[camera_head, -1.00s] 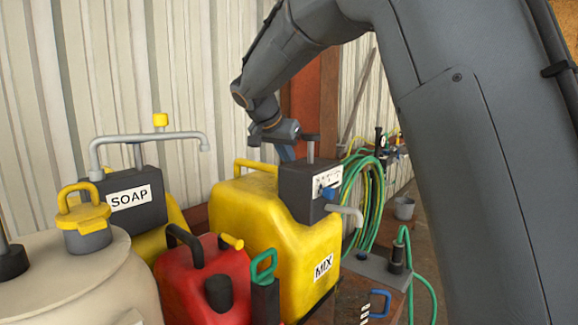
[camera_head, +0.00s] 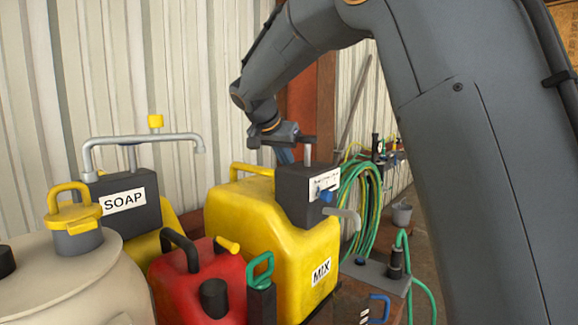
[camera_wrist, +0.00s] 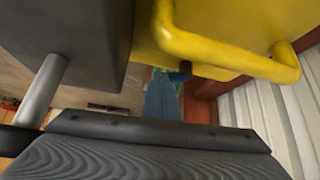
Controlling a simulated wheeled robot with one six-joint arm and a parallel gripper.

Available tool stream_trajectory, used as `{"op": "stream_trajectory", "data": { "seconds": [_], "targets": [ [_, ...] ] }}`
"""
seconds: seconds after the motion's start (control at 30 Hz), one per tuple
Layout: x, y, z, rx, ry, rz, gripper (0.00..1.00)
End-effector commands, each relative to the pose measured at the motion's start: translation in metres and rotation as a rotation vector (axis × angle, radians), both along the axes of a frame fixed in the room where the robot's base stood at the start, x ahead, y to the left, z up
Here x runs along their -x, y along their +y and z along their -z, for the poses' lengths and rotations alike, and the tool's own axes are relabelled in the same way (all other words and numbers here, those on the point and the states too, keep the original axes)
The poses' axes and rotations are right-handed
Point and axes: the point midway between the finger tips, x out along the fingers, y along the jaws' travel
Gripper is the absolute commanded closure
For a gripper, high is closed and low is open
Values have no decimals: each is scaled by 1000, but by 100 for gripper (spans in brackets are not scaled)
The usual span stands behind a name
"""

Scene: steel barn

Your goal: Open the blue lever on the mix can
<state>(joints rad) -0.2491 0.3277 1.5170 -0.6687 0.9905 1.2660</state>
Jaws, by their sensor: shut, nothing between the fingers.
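The yellow mix can (camera_head: 322,235) stands near the middle of the head view, with a MIX label low on its front. A dark grey block (camera_head: 297,195) sits on top, with a grey post and a grey spout (camera_head: 348,216). The small blue lever (camera_head: 327,196) is on the block's labelled front face. My gripper (camera_head: 286,155) is behind the block, beside the can's yellow handle. In the wrist view the blue-grey fingers (camera_wrist: 160,98) are together and empty, between the dark block (camera_wrist: 75,35) and the yellow handle (camera_wrist: 225,50). The lever is not visible there.
A red can (camera_head: 198,280), a SOAP can with a grey block (camera_head: 122,203) and a cream tank (camera_head: 70,285) crowd the left. A green hose (camera_head: 362,200) hangs behind on the right. The corrugated wall (camera_head: 200,70) is close behind the cans.

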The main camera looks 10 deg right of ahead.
Motion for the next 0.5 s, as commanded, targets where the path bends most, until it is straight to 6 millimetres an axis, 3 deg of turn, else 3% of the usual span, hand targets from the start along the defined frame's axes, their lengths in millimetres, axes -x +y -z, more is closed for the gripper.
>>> {"op": "stream_trajectory", "data": {
  "seconds": [0.5],
  "targets": [
    [-1,15,1,0,1,-1,100]
  ]
}}
